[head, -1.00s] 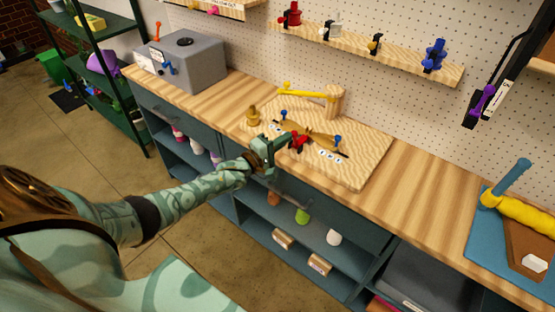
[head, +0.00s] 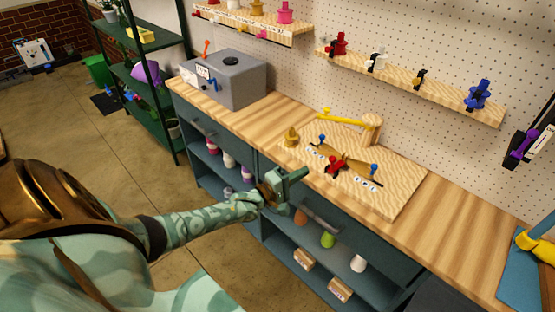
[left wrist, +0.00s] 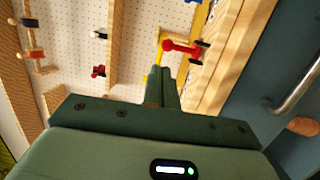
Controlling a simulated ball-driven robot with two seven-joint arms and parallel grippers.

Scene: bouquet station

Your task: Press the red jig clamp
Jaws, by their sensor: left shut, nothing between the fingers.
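The red jig clamp (head: 334,168) sits at the front middle of the pale wooden jig board (head: 400,195) on the bench. It also shows in the left wrist view (left wrist: 182,47), just beyond and right of my fingertips. My left gripper (head: 303,173) is in front of the bench edge, to the left of the clamp and apart from it. Its fingers (left wrist: 161,80) are shut together with nothing between them. I cannot tell whether the clamp is pressed down. My right gripper is in neither view.
A yellow arm on a wooden post (head: 345,118), a brass piece (head: 291,138) and blue-topped pegs (head: 373,169) stand on the board. A grey box (head: 225,80) stands on the bench to the left. Open shelves (head: 310,260) lie below.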

